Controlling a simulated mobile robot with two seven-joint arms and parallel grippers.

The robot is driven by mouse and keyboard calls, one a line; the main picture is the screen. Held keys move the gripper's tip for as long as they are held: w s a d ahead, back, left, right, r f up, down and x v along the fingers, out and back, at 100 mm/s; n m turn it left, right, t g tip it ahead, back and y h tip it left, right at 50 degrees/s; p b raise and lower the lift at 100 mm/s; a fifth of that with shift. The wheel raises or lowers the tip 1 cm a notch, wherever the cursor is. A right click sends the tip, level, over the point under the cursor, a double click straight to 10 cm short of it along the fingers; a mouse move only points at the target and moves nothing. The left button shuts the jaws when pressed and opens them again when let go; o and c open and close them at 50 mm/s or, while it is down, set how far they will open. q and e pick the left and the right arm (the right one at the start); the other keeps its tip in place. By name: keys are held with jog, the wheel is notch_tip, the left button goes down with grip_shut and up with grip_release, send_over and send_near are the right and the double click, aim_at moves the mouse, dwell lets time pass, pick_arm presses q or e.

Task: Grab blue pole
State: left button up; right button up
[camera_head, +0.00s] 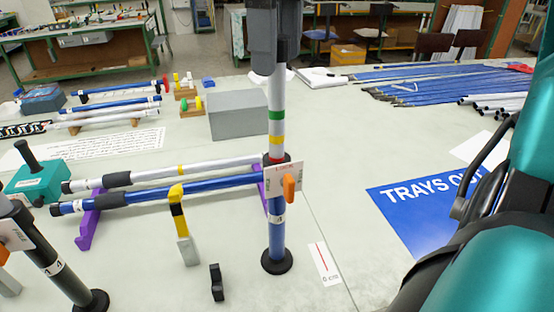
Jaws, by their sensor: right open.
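A blue pole (222,184) with dark end pieces lies level in purple cradles (88,229), beside a white pole (221,166) with a dark sleeve and yellow band. An upright stand crosses in front of the right end of both poles. My right arm (535,120), teal and black, fills the right edge, well apart from the blue pole. My right gripper is open with nothing seen in it; I cannot clearly make out its fingertips. My left gripper is not in view.
The upright stand (277,235) has a black disc foot and an orange lever. A second stand (50,258) is at lower left. A grey block (239,114) sits behind the poles. More blue poles (425,84) lie at the back right. A blue sign (412,212) lies on the table.

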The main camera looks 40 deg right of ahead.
notch_tip(320, 180, down, 2)
jog(key=shift+f, duration=0.15)
grip_shut()
dwell(0.6)
